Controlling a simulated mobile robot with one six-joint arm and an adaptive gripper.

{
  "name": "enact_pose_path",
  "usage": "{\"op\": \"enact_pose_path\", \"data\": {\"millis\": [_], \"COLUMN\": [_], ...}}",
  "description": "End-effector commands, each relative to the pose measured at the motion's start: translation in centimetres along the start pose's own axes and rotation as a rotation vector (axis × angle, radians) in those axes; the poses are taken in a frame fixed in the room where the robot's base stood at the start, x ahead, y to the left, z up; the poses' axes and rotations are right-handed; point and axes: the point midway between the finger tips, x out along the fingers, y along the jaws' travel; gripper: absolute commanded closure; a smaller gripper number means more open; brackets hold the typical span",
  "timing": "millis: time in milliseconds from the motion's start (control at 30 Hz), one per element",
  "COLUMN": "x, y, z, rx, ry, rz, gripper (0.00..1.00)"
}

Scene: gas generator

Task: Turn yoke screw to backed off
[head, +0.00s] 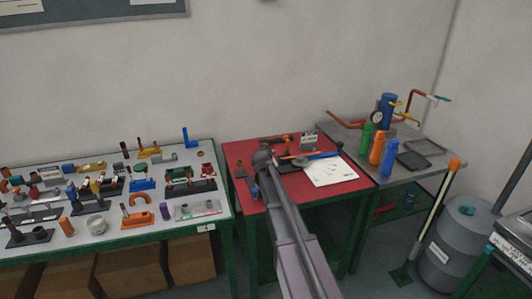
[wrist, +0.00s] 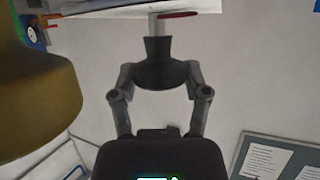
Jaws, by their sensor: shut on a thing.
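In the wrist view my gripper (wrist: 158,42) has its two fingers brought together at the top middle. They are shut on a small grey stem with a dark red bar (wrist: 180,14) at its end, which I take to be the yoke screw. Its lower part is hidden by the fingers. How far the screw is turned cannot be told.
The red table also holds a white sheet (head: 331,171) and a small sign (head: 309,141). A crowded parts table (head: 112,245) stands left. A grey bench (head: 405,178) with coloured bottles stands right. In the wrist view a large olive rounded thing (wrist: 38,105) is close on the left.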

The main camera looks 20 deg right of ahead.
Motion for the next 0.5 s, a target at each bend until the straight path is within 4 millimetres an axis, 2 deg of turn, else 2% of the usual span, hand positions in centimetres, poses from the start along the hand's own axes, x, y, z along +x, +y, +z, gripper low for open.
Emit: {"op": "enact_pose_path", "data": {"millis": [133,167,200,267,500], "x": [0.09,0.09,0.09,0.08,0.04], "y": [-0.05,-0.05,-0.05,-0.05,-0.02], "z": [-0.03,-0.03,-0.03,-0.03,-0.01], "rx": [0.001,0.001,0.001,0.001,0.000], "ry": [0.000,0.000,0.000,0.000,0.000], "rz": [0.000,0.000,0.000,0.000,0.001], "gripper": [0.87,0.34,0.22,0.05,0.05]}}
